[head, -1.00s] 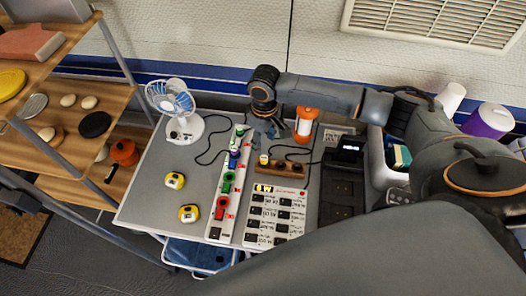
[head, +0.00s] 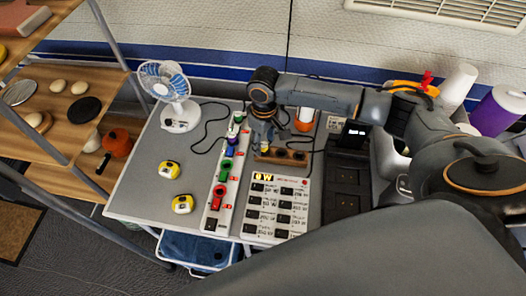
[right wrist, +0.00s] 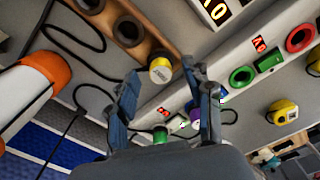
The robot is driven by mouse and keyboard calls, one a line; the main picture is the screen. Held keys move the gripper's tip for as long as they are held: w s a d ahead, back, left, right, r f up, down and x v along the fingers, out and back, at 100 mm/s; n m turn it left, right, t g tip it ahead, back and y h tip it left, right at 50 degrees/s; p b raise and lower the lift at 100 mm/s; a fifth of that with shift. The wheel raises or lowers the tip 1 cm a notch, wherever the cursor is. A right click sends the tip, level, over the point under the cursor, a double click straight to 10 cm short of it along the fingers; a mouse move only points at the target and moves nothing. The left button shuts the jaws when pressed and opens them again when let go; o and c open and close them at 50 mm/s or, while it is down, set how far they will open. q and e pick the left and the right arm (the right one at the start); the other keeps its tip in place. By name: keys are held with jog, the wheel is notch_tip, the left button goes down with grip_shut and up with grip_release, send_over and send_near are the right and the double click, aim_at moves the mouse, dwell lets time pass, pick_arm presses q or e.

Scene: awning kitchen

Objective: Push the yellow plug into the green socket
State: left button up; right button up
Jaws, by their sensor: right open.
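The yellow plug (head: 265,148) stands in the brown wooden block, partly behind my right gripper (head: 263,136). In the right wrist view the yellow plug (right wrist: 160,70) shows its round top just beyond and between the spread fingertips of my right gripper (right wrist: 163,82), which is open and empty. The green socket (head: 225,167) is on the long white strip left of the block. In the right wrist view the green socket (right wrist: 242,77) is a green ring beside a green switch, right of the fingers. My left gripper is not in view.
The wooden block (head: 297,155) has dark round holes. A white switch panel (head: 276,221) lies in front of it. An orange-and-white cylinder (head: 305,119) stands behind. Black cables cross the table.

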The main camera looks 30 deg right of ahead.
jog(key=shift+s+f, duration=0.1)
jog(key=shift+f, duration=0.8)
pick_arm(q)
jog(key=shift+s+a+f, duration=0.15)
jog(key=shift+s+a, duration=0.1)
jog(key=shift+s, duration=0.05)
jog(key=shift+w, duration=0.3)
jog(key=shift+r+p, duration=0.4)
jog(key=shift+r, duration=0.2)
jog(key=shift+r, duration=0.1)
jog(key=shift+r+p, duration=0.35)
jog(key=shift+p, duration=0.15)
pick_arm(e)
jog(key=shift+f, duration=0.1)
